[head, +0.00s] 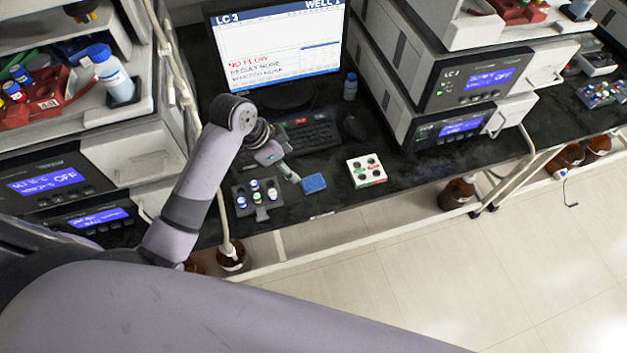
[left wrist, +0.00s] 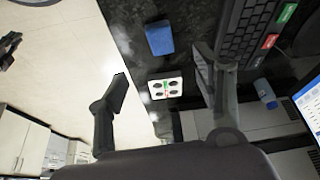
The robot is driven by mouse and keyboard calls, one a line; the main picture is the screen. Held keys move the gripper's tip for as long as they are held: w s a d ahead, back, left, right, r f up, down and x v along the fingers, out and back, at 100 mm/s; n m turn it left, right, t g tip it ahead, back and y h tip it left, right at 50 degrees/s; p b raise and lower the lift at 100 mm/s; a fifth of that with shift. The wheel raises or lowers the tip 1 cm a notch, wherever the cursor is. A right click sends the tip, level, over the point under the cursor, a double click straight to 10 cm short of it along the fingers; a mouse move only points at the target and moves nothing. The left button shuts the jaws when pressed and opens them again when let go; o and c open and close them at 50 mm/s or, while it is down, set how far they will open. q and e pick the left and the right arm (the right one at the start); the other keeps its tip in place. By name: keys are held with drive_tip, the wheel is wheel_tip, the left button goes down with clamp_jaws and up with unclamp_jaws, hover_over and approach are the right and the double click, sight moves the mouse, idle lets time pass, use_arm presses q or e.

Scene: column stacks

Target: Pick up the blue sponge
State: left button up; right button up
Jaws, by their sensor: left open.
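The blue sponge (head: 313,183) lies flat on the dark bench top, near its front edge, in the head view. In the left wrist view the sponge (left wrist: 159,38) is whole and unobstructed, beyond the fingertips and roughly in line with the gap between them. My left gripper (head: 277,190) is just left of the sponge in the head view, apart from it. In the left wrist view the left gripper (left wrist: 160,78) has its two fingers spread wide with nothing between them. My right gripper is in neither view.
A white block with dark holes (head: 367,171) sits right of the sponge. A dark vial rack (head: 243,187) stands at the left, close to the gripper. A keyboard (head: 312,133) and a monitor (head: 281,50) are behind. Instrument stacks (head: 435,100) flank the bench. Brown bottles (head: 457,194) stand below.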

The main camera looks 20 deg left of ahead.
use_arm(q)
hover_over(308, 183)
drive_tip(key=s+a, duration=0.2)
drive_tip(key=f, duration=0.6)
drive_tip(key=shift+w+d+f+p, duration=0.15)
drive_tip(key=shift+w+f+p, duration=0.05)
drive_tip(key=shift+w+p, duration=0.1)
drive_tip(key=shift+d+f, duration=0.1)
drive_tip(key=shift+f, duration=0.65)
drive_tip(key=p+x, duration=0.1)
drive_tip(key=x, duration=0.4)
drive_tip(key=shift+s, duration=0.1)
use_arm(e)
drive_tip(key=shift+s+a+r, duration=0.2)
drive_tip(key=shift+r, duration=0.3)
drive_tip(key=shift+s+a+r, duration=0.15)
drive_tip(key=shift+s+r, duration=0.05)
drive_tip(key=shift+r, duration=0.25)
use_arm(q)
drive_tip(key=c, duration=0.7)
drive_tip(key=shift+c, duration=1.2)
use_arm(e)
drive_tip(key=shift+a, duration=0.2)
use_arm(q)
drive_tip(key=shift+a, duration=0.2)
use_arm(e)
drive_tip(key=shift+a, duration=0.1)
use_arm(q)
drive_tip(key=shift+r, duration=0.1)
